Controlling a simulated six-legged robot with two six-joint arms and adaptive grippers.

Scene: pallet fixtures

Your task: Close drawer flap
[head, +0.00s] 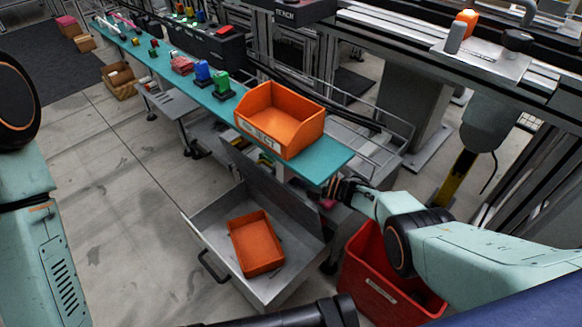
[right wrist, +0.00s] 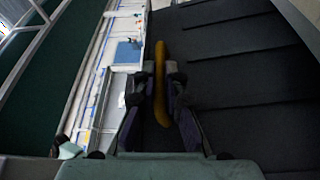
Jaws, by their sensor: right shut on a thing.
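A grey metal drawer (head: 205,240) stands pulled out below the teal bench, with a black handle (head: 213,268) on its front. A grey panel (head: 240,165), perhaps the flap, stands tilted at the drawer's back, under the bench edge. My right gripper (head: 340,192) is beside the bench's near right corner, right of the drawer. In the right wrist view, the right gripper (right wrist: 160,100) is shut on a curved yellow bar (right wrist: 160,62); what the bar belongs to is unclear. My left arm shows at the left edge, but its gripper is out of view.
A small orange tray (head: 256,245) lies in the drawer. A large orange bin (head: 283,122) stands on the teal bench (head: 335,162). A red crate (head: 372,275) is on the floor under my right arm. Bare floor (head: 120,220) lies left of the drawer.

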